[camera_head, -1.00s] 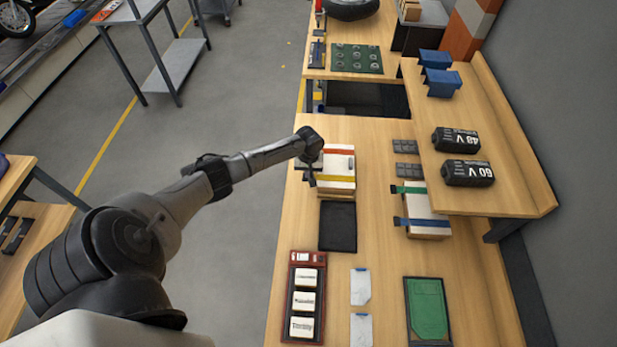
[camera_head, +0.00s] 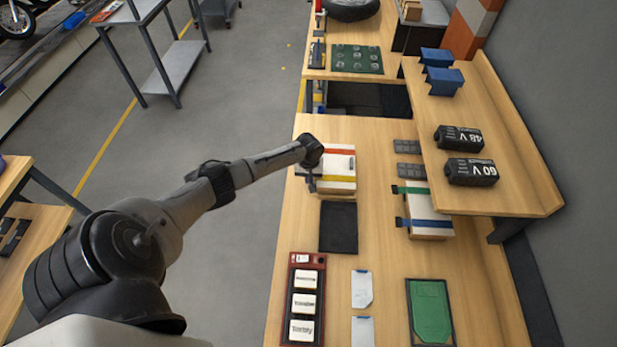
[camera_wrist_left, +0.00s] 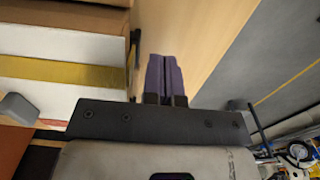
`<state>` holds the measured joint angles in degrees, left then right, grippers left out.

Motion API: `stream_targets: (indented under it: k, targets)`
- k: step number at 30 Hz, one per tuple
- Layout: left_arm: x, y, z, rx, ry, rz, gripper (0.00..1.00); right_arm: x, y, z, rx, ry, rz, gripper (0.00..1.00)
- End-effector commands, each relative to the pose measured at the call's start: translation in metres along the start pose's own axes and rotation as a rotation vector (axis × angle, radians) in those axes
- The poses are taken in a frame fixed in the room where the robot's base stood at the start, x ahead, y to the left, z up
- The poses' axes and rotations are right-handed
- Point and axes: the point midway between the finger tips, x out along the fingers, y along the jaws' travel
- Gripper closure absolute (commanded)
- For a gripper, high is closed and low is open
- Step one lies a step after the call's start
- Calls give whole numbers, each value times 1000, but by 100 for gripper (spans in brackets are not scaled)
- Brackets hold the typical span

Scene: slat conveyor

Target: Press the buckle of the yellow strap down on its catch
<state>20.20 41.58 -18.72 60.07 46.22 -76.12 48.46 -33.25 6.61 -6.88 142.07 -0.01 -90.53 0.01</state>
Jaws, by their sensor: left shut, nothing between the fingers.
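A pale box (camera_head: 341,165) on the wooden bench has a red strap and a yellow strap (camera_head: 342,179) across it. The yellow strap also runs across the pale surface in the left wrist view (camera_wrist_left: 62,71). A dark upright part (camera_wrist_left: 134,48), perhaps the buckle, stands at the box's side by the strap's end; I cannot tell whether it is on its catch. My left gripper (camera_head: 312,186) points down at the box's left side, near the yellow strap. Its fingers (camera_wrist_left: 165,76) are shut and empty, beside the dark part. My right gripper is not in view.
A second box (camera_head: 425,215) with green and blue straps stands to the right. A dark mat (camera_head: 338,227) lies in front, with a red-framed tray (camera_head: 293,330) nearer. A raised shelf (camera_head: 513,178) carries battery packs. The aisle floor lies left of the bench.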

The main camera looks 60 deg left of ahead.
Motion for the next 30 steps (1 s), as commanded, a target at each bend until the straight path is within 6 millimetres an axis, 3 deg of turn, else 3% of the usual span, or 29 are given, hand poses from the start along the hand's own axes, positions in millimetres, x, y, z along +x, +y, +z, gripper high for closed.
stream_targets:
  k: [11, 30]
  targets:
    - [-1, -3, 0, 0, 0, -1, 100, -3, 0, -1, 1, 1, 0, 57]
    - [-1, -30, 0, 0, 0, 0, 100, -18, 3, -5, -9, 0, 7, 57]
